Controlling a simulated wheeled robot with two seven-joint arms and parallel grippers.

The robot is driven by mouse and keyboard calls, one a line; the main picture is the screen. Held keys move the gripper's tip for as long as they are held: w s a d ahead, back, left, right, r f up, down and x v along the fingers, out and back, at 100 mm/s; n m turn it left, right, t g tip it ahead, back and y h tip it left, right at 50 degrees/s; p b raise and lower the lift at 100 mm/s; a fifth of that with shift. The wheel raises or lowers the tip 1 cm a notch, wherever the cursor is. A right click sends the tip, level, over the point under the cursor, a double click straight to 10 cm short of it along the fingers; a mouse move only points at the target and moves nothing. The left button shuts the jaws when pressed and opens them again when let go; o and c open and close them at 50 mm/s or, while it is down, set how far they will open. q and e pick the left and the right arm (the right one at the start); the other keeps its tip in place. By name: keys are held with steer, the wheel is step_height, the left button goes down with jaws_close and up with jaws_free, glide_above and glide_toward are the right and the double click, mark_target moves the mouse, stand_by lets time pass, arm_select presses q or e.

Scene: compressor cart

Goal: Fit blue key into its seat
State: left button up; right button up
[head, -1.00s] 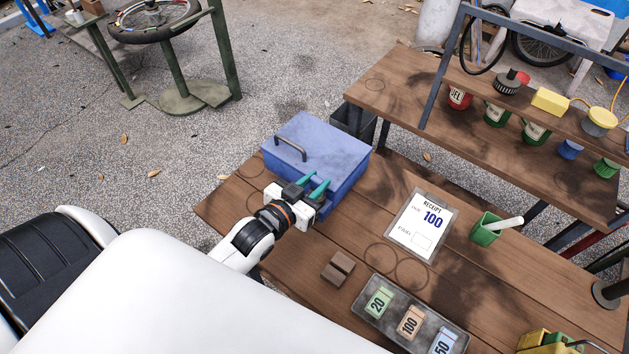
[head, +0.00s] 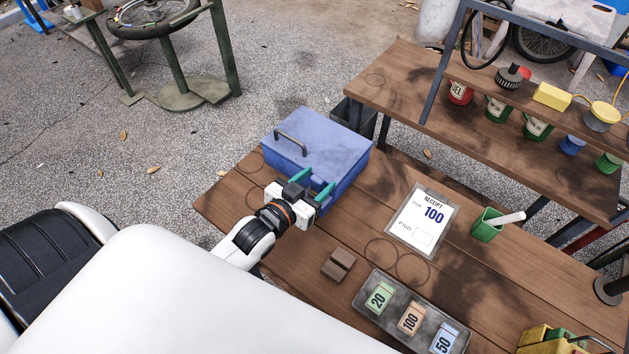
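No blue key and no seat for one can be made out in the head view. My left gripper (head: 313,182) has teal fingers, spread apart with nothing visible between them. It is at the front side of a blue box (head: 320,150) with a closed lid and a dark handle (head: 290,142). I cannot tell whether the fingers touch the box. The part of the box front behind the gripper is hidden. My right gripper is out of view.
A receipt clipboard (head: 422,222), a green cup (head: 487,226), a brown block (head: 338,264) and a grey tray (head: 375,317) with cards marked 20, 100 and 50 are on the wooden table (head: 330,235). A shelf bench (head: 400,85) with cans stands behind.

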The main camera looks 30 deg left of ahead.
arm_select(q)
steer(key=shift+s, duration=0.15)
steer(key=shift+s+a, duration=0.1)
steer(key=shift+s, duration=0.25)
steer(key=b+v, duration=0.2)
steer(key=v, duration=0.9)
steer(key=shift+r, duration=0.1)
